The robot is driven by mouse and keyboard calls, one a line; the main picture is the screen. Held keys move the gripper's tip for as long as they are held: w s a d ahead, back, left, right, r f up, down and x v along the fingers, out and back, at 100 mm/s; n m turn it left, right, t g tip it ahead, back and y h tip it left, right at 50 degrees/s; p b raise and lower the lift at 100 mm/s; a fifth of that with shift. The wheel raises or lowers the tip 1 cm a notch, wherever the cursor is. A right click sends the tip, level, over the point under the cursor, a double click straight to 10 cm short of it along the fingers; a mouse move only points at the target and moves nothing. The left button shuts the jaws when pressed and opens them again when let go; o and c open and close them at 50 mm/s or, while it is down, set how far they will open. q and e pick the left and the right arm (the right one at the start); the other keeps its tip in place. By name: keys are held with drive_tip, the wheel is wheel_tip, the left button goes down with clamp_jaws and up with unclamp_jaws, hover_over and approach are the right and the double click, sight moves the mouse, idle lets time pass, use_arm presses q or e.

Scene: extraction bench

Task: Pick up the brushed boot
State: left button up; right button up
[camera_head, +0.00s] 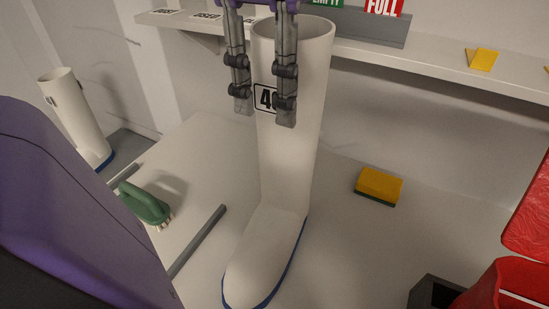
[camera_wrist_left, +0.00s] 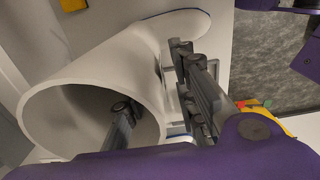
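A tall white boot (camera_head: 287,165) with a blue sole edge stands upright on the bench, its toe towards me. Its shaft bears a label plate (camera_head: 264,98), partly hidden by a finger. My left gripper (camera_head: 262,112) is open at the upper shaft: one finger is in front of the label, the other just beyond the shaft's left edge. The left wrist view shows the boot's round opening (camera_wrist_left: 60,115); one finger overlaps it, and I cannot tell how deep. A second white boot (camera_head: 75,112) stands at the far left. No brush marks show on either boot.
A green brush (camera_head: 147,203) and a grey bar (camera_head: 197,241) lie left of the near boot. A yellow sponge (camera_head: 380,187) lies to its right. A wall shelf (camera_head: 445,66) behind the boot holds a grey tray (camera_head: 385,30) with signs and another sponge (camera_head: 482,59).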

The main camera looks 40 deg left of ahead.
use_arm(q)
drive_tip(key=shift+f, duration=0.25)
idle(0.5)
drive_tip(key=shift+c, duration=0.2)
clamp_jaws()
idle(0.3)
